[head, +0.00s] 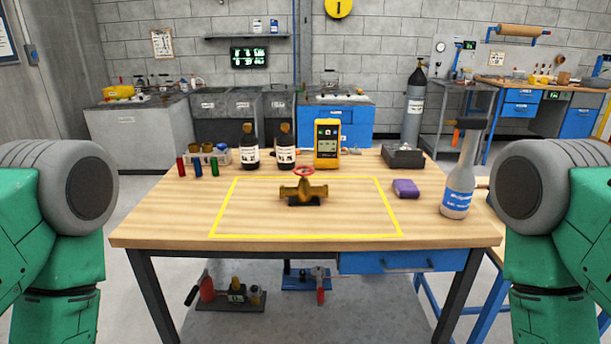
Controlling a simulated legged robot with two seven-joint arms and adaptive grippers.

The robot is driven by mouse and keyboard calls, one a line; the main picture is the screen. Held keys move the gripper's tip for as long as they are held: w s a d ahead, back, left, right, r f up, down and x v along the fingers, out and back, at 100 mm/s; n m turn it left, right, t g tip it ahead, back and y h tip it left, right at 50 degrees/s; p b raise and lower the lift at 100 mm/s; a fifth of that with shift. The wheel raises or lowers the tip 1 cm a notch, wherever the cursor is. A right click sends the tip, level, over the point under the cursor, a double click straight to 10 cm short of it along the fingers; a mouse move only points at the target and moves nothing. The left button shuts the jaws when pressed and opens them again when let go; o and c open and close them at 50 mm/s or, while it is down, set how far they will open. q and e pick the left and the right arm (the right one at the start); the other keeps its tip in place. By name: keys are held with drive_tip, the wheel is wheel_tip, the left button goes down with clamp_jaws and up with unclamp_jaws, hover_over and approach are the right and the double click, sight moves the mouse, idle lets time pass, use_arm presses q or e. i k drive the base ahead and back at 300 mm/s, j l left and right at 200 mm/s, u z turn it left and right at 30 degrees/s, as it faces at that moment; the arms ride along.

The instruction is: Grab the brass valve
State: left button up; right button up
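The brass valve (304,192) has a red handwheel on top and stands upright on a small dark base near the middle of the wooden table (160,222). It is inside a yellow taped rectangle (305,236), nearer its back edge. Nothing touches the valve from my side. Only parts of my green and grey arms show at the left and right edges of the head view. Neither gripper is in view.
Behind the valve are two dark bottles (250,152), a yellow meter (327,144), small coloured tubes (197,168) and a black box (403,157). A purple block (406,189) and a spray bottle (461,178) stand to the right. The table front is clear.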

sight(304, 193)
drive_tip(key=i+j, duration=0.15)
drive_tip(key=j, duration=0.2)
drive_tip(key=i+j, duration=0.15)
drive_tip(key=j, duration=0.2)
drive_tip(key=i+j, duration=0.15)
drive_tip(key=j, duration=0.25)
